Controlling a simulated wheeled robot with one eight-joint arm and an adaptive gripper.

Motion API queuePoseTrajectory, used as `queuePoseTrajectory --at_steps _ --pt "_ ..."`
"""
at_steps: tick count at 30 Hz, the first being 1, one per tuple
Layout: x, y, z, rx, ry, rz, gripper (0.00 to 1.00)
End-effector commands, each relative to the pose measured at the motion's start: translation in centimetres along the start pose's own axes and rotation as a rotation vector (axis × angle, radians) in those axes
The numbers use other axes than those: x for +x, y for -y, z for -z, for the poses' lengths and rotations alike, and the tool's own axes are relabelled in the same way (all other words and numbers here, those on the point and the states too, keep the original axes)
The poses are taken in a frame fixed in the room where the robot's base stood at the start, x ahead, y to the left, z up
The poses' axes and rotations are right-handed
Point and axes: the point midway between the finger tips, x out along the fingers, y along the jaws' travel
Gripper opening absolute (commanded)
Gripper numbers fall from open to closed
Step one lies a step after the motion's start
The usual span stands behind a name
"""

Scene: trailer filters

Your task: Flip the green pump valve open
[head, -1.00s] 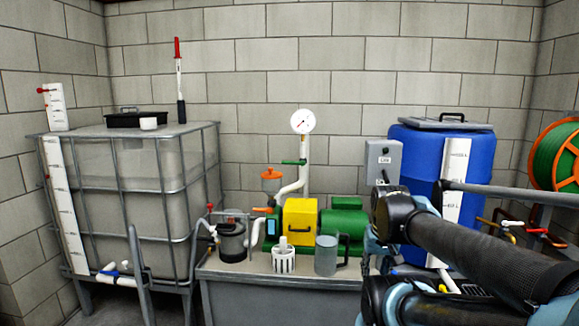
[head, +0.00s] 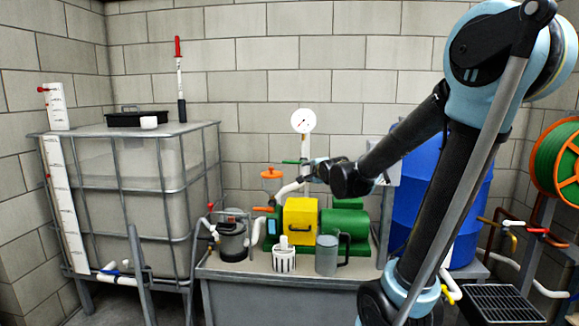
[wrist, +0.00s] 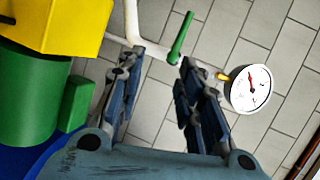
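The green pump valve handle (head: 291,162) sticks out to the left from the white vertical pipe (head: 305,145), below the round gauge. In the wrist view the green handle (wrist: 181,40) lies just beyond my fingers, closer to the right one. My gripper (wrist: 160,60) is open, its two blue-grey fingers apart with nothing held. The white pipe shows near the left fingertip. In the head view my gripper (head: 315,170) is beside the pipe, right of the handle; its fingers are small there. Contact with the handle cannot be told.
The yellow pump housing (head: 299,217) and green motor (head: 345,219) sit below my gripper. The white gauge (wrist: 250,89) is close to the right finger. A strainer (head: 284,258) and grey jug (head: 326,254) stand at the table front. The blue drum (head: 400,210) is partly behind my arm.

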Motion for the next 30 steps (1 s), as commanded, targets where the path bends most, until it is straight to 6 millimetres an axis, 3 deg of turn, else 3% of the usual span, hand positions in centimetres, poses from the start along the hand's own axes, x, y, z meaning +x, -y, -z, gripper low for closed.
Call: queuePoseTrajectory --at_steps 6,14,30 --pt "1.8 2.3 -1.8 0.122 0.039 0.091 0.34" --pt "3.2 2.7 -2.0 0.139 0.043 0.100 0.34" --pt "9.1 3.3 -2.2 0.136 0.041 0.099 0.34"
